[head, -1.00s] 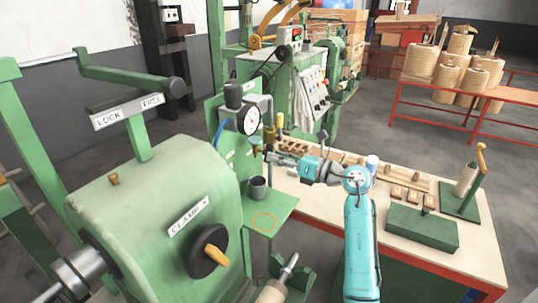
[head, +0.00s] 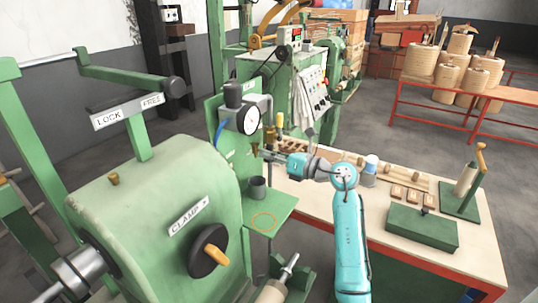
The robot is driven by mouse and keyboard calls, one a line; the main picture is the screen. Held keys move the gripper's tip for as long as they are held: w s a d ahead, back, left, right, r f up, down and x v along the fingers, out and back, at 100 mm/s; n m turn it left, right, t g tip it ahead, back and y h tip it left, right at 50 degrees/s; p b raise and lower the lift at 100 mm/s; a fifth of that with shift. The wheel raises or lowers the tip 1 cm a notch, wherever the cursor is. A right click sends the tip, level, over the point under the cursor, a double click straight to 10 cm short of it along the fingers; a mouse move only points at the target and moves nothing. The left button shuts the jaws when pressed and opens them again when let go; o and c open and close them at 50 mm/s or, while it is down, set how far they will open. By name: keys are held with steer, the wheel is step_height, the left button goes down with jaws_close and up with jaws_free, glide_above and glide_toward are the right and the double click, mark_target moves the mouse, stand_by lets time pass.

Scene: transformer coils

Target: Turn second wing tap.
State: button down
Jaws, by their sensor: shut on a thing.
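My gripper (head: 267,154) reaches left from the teal arm to the green panel beside the round pressure gauge (head: 248,121). A small brass wing tap (head: 255,149) shows at the fingertips, below and right of the gauge. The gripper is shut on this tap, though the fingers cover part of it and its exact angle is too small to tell. Another brass fitting with a yellow top (head: 279,122) stands upright just above and right of the gripper.
A dark cup (head: 257,187) stands on the green shelf (head: 283,207) below the gripper. The big green clamp housing (head: 150,215) fills the left. The workbench (head: 450,262) holds wooden blocks and a green box (head: 423,228) at right.

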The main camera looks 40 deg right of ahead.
steer(key=n, duration=0.4)
steer(key=shift+d+n, duration=0.1)
steer(key=shift+n, duration=0.2)
steer(key=c, duration=1.2)
jaws_free()
steer(key=v, duration=1.2)
